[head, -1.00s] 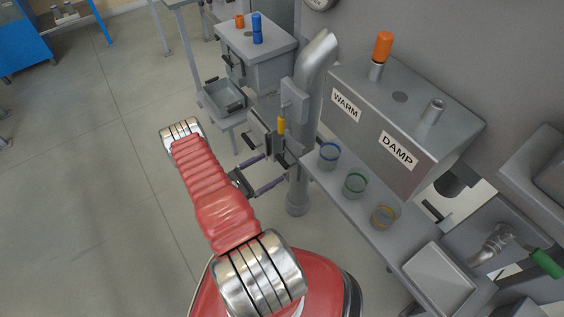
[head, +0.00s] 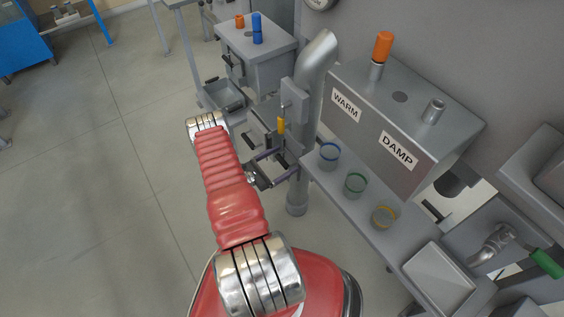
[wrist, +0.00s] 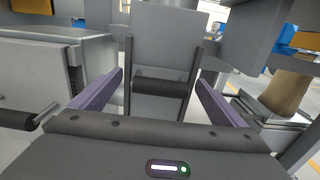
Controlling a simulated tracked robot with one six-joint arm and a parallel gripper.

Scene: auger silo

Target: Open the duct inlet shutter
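The duct (head: 303,130) is a grey vertical pipe with a bent top, right of my arm in the head view. The wrist view shows an upright grey plate (wrist: 163,45), apparently the shutter, between two dark side rails. A dark horizontal bar handle (wrist: 163,86) crosses its lower part. My gripper (wrist: 158,92) is open, its two purple fingers wide apart on either side of the handle, with clear gaps. In the head view my gripper (head: 277,163) points at the duct's lower front; contact is hidden there.
A shelf (head: 335,186) with several glass cups and a WARM/DAMP box (head: 385,125) lie to the right. A grey cabinet (head: 258,68) and open tray (head: 222,97) stand behind. Floor at left is clear.

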